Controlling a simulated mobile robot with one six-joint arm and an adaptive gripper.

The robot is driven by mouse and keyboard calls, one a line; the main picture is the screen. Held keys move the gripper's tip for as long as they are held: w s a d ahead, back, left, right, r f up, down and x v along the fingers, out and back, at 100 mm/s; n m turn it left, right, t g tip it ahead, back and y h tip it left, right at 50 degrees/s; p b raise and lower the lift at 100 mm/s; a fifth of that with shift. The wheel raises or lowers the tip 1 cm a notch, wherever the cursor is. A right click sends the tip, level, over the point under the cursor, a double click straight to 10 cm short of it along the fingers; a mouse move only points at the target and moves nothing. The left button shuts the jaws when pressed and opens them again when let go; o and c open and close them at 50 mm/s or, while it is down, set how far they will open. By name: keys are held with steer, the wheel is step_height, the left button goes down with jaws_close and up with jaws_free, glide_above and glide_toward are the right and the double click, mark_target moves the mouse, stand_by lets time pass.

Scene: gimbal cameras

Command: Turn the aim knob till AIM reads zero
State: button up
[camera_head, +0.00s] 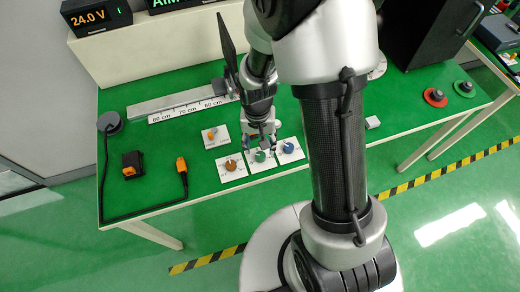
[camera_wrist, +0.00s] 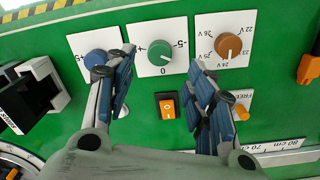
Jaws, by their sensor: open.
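A green knob (camera_wrist: 142,56) sits in the middle of three knob panels, on a white plate marked with a minus, a plus, 0 and 5.
An orange knob (camera_wrist: 228,45) on a voltage plate and a blue knob (camera_wrist: 96,60) flank the green one. An orange rocker switch (camera_wrist: 167,105) lies between my fingers' bases. A ruler rail (camera_head: 180,106), a cable plug (camera_head: 182,166) and a 24.0 V display (camera_head: 88,18) are nearby.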

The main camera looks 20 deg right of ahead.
steer(key=shift+a+r, duration=0.1)
steer(key=shift+r, duration=2.55)
steer(key=s+r+n+t, duration=0.2)
steer(key=s+r, duration=0.5)
steer(key=r, duration=0.4)
steer(key=s+r+n+t, duration=0.2)
steer(key=s+r, duration=0.6)
steer(key=r, duration=0.2)
steer(key=shift+d+r+t, duration=0.25)
steer(key=shift+r+t, duration=0.1)
steer(key=shift+t, duration=0.05)
